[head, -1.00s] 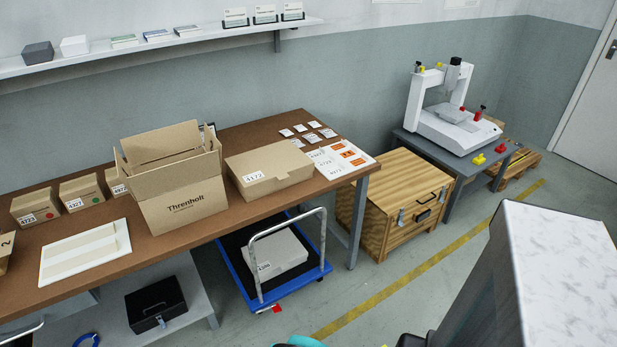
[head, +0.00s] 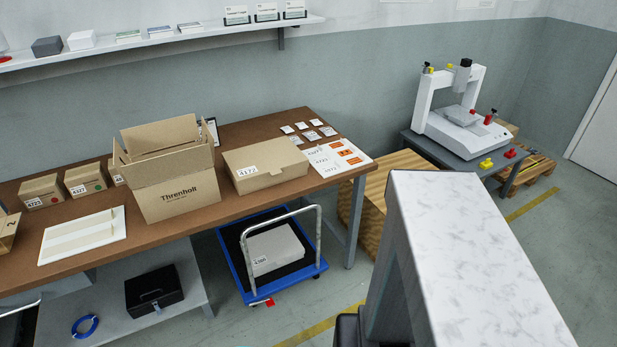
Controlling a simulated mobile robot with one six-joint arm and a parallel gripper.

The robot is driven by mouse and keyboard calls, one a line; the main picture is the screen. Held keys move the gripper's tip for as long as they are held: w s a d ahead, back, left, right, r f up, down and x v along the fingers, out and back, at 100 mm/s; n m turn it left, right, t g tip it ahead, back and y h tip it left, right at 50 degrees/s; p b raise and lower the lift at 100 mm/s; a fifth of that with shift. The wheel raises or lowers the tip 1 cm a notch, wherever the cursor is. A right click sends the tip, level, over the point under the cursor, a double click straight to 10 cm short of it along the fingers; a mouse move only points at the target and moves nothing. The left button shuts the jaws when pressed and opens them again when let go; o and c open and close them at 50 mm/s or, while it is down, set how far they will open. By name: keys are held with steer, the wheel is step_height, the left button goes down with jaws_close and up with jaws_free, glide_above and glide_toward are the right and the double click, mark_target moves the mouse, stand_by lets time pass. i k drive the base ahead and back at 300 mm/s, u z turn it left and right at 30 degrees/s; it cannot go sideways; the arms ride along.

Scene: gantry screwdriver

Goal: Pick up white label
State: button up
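A white sheet (head: 352,152) lies flat at the right end of the brown workbench. It carries white labels (head: 318,158) with printed numbers on its left side and orange labels (head: 351,151) on its right side. The numbers are too small to read surely. Several small white cards or packets (head: 302,126) lie just behind the sheet. My gripper is not in view, and nothing touches the sheet.
The brown workbench (head: 243,130) also bears an open Threnholt carton (head: 178,197), a closed box (head: 265,166) left of the sheet, and small boxes. A blue trolley (head: 240,272) stands below. A gantry machine (head: 450,115) stands right. My own body hides the lower right.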

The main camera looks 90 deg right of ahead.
mark_target(334, 167)
steer(key=u, duration=0.8)
steer(key=k, duration=2.85)
steer(key=z, duration=0.4)
